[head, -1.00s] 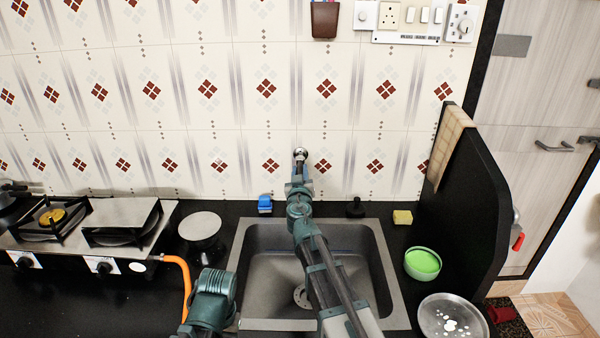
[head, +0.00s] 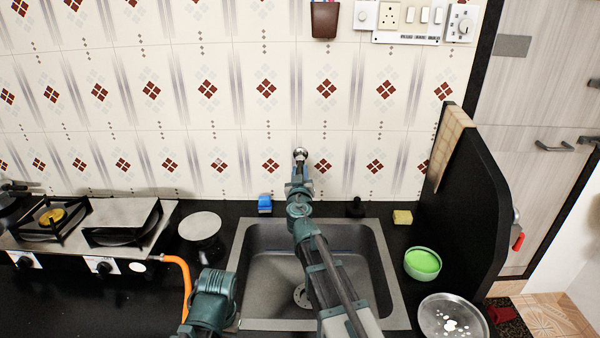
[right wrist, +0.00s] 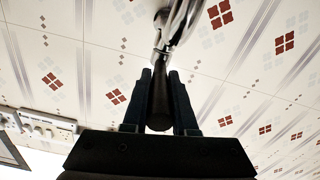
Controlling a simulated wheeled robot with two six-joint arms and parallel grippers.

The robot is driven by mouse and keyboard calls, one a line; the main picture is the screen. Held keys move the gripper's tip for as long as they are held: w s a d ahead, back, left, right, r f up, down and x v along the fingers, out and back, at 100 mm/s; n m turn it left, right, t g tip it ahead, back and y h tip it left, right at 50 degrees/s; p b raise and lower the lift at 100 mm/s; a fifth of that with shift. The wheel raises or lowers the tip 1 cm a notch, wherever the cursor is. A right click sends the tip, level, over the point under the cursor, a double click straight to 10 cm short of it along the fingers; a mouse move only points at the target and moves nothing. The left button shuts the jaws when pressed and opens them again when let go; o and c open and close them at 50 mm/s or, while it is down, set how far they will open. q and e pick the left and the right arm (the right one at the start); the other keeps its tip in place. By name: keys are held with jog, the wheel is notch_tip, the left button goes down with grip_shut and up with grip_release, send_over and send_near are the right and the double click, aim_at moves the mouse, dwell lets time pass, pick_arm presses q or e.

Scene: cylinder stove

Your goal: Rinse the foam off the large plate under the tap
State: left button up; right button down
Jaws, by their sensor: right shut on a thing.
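The large plate (head: 437,322) is round, metallic and flat on the counter right of the sink, with white foam blobs on it. The tap (head: 300,153) is chrome, on the tiled wall above the sink; its metal body also shows in the right wrist view (right wrist: 181,22). My right gripper (head: 299,180) reaches up to the tap, far from the plate. In the right wrist view, its fingers (right wrist: 160,76) are shut on a dark tap handle (right wrist: 159,108). My left gripper is not in view; only a teal part of my left arm shows left of the sink.
The sink (head: 262,268) is empty where visible; my right arm crosses it. A green bowl (head: 423,263) and a yellow sponge (head: 402,217) stand right of it, before a black partition (head: 465,190). A gas stove (head: 110,222) and orange hose (head: 184,275) are at left.

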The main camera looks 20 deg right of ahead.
jog(key=shift+s+d+n+t+y, duration=0.1)
jog(key=shift+d+n+y, duration=0.2)
jog(key=shift+n+y, duration=0.35)
jog(key=shift+d+n+t+y, duration=0.1)
jog(key=shift+d+n+y, duration=0.25)
jog(key=shift+y, duration=0.45)
jog(key=shift+s+d+n+t+y, duration=0.1)
jog(key=shift+d+n+y, duration=0.2)
jog(key=shift+n+y, duration=0.35)
jog(key=c, duration=0.7)
grip_release()
